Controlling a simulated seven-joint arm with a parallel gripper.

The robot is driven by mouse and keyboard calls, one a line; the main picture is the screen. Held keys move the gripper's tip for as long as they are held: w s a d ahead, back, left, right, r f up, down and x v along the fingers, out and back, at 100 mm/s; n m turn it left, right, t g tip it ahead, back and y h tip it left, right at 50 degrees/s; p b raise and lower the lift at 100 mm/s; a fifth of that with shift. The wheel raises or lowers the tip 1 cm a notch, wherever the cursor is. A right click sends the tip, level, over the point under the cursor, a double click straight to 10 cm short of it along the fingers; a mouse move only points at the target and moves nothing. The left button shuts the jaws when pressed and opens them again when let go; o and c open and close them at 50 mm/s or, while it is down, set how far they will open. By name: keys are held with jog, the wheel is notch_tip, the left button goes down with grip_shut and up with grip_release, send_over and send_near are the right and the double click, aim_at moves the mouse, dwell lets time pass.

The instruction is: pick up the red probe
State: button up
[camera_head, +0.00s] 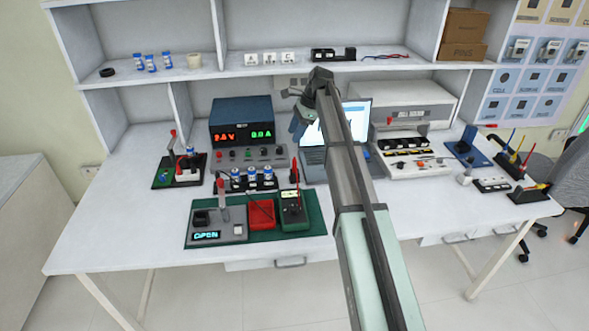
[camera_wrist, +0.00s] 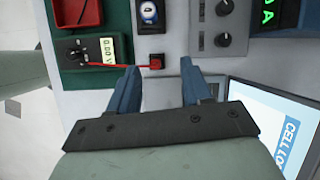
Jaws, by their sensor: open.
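The red probe (camera_head: 296,172) stands roughly upright at the green meter (camera_head: 293,210) in the head view. In the wrist view the red probe (camera_wrist: 132,66) runs sideways from near the meter's "0.00 V" display (camera_wrist: 108,50) to a square red end. My gripper (camera_wrist: 158,66) is open, its two blue fingers spread. The probe's square end lies in line with the gap between the fingertips; the depth between them cannot be told. In the head view my gripper (camera_head: 300,122) is above the back of the bench, its fingers hard to make out.
A red tray (camera_head: 261,213) and a switch unit showing "OPEN" (camera_head: 219,228) share the green mat (camera_head: 313,240). A battery holder (camera_head: 246,183), power supply (camera_head: 241,122) and laptop (camera_head: 356,120) stand nearby. The bench's front left is clear.

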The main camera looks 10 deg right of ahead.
jog(key=m, duration=0.2)
send_near(295, 160)
jog(key=x, duration=0.5)
jog(key=shift+a, duration=0.3)
jog(key=shift+d+x, duration=0.15)
jog(key=shift+x, duration=1.15)
jog(key=shift+d+x, duration=0.15)
jog(key=shift+x, duration=1.2)
jog(key=shift+s+f, duration=0.1)
jog(key=shift+c, duration=0.2)
grip_shut()
